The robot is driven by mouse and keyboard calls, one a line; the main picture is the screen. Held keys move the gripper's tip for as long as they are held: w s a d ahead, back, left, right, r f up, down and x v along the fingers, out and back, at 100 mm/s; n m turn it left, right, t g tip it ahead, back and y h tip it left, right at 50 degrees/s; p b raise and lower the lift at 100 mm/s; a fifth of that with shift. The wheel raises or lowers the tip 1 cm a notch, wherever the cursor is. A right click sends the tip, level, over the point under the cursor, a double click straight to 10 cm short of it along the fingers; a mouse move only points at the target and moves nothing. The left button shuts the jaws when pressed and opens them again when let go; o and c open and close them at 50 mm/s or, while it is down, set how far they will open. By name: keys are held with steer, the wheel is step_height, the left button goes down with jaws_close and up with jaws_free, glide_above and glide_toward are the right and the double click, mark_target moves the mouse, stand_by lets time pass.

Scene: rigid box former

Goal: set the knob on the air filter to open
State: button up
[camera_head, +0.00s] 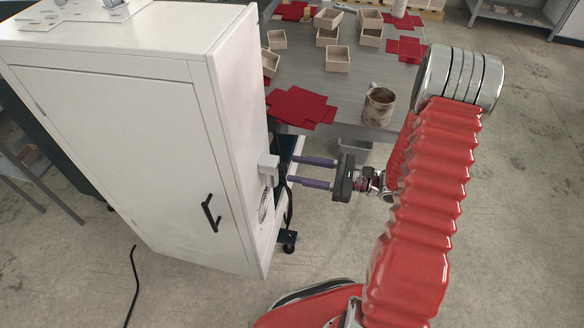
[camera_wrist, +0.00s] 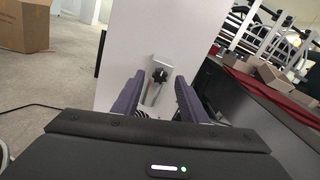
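The air filter (camera_head: 268,168) is a small light grey unit on the side of the white cabinet. Nothing shows between the fingertips except the filter beyond. I cannot tell whether the fingertips touch the knob. The knob's marked setting is too small to read.
The white cabinet (camera_head: 130,130) with a black handle (camera_head: 210,213) fills the left. A dark hose hangs below the filter. Open floor lies at the lower right.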

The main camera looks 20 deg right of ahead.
mark_target(283, 167)
steer(key=shift+x, duration=1.3)
steer(key=shift+c, duration=0.6)
jaws_close()
